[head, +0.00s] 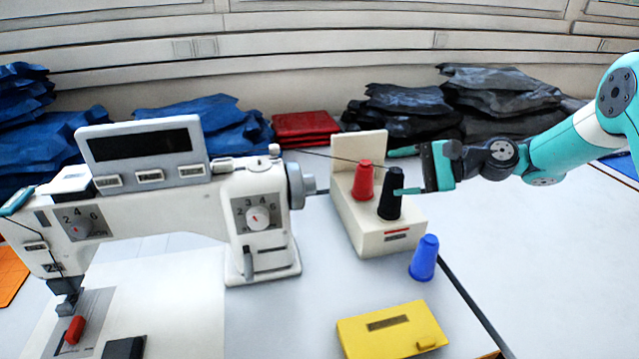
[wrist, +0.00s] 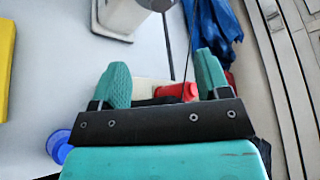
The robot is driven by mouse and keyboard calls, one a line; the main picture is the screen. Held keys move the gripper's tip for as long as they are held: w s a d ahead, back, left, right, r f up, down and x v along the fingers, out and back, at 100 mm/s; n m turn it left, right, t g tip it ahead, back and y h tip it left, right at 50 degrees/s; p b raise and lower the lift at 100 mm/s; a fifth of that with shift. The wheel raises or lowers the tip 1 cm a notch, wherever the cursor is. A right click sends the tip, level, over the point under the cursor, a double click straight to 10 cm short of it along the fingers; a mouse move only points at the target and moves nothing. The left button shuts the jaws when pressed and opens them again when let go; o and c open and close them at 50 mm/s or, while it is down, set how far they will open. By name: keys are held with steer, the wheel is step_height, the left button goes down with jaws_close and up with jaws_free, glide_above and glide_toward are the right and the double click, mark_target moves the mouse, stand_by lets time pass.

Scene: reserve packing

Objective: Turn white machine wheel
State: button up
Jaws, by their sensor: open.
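The white sewing machine (head: 215,205) stands at the left in the head view. Its grey-white wheel (head: 296,187) sits on the right end, with a short dark shaft end pointing right. My gripper (head: 404,171) is open and well to the right of the wheel, over the spool stand, its fingers pointing left toward the machine. In the wrist view my gripper (wrist: 163,76) shows two teal fingers spread apart, with nothing held. Part of the machine (wrist: 120,15) shows at the top of that view; I cannot make out the whole wheel there.
A cream spool stand (head: 390,238) holds a red cone (head: 363,182) and a black cone (head: 390,208) near my gripper. A blue cone (head: 424,258) and a yellow box (head: 390,330) are in front. A dark thread crosses between machine and stand. Folded fabrics (head: 405,110) line the back.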

mark_target(301, 185)
steer(key=p+x, duration=0.3)
steer(key=x, duration=1.4)
steer(key=shift+w+a, duration=0.15)
steer(key=c, duration=0.9)
